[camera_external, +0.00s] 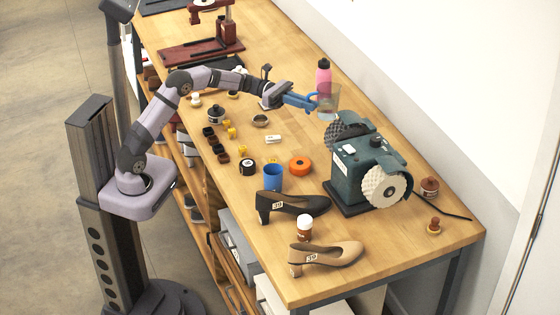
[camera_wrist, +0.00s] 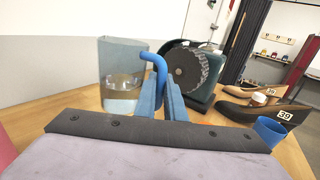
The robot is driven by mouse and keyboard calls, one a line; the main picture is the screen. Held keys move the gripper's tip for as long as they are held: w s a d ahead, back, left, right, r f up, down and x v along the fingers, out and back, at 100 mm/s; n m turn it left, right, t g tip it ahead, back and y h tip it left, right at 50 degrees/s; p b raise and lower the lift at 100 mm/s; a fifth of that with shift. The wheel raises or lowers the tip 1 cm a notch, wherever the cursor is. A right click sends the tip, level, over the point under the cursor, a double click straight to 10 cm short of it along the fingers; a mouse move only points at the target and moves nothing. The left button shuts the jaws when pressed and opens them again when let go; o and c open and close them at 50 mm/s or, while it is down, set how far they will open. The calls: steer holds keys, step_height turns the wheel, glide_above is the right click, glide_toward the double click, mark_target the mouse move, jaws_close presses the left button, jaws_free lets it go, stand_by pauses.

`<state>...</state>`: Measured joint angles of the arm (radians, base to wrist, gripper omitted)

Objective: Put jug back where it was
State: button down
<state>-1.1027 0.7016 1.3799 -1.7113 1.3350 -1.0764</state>
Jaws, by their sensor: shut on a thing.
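The jug (camera_external: 329,103) is clear with a blue handle, near the back edge of the bench. My gripper (camera_external: 312,102) reaches it from the left and is shut on the handle. In the wrist view the jug (camera_wrist: 122,72) is upright, left of the two blue fingers (camera_wrist: 167,97), with the blue handle (camera_wrist: 160,66) between them. Its lower part looks brownish through the clear wall. I cannot tell whether its base touches the bench.
A pink bottle (camera_external: 323,76) stands close behind the jug. A green grinder (camera_external: 358,165) with wheels stands just in front of it. Small parts crowd the left middle.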

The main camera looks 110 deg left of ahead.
mark_target(307, 113)
steer(key=shift+f, duration=2.25)
steer(key=shift+f, duration=0.1)
steer(key=shift+f, duration=1.75)
steer(key=shift+f, duration=0.15)
steer(key=c, duration=1.8)
jaws_free()
steer(key=shift+c, duration=0.2)
steer(key=shift+r, duration=0.2)
steer(key=s, duration=0.4)
steer(key=s+a+p, duration=0.1)
steer(key=s, duration=0.3)
steer(key=s+a, duration=0.1)
steer(key=s, duration=0.2)
steer(key=shift+s+a+f, duration=0.1)
steer(key=shift+s+f, duration=0.05)
steer(key=shift+s, duration=0.25)
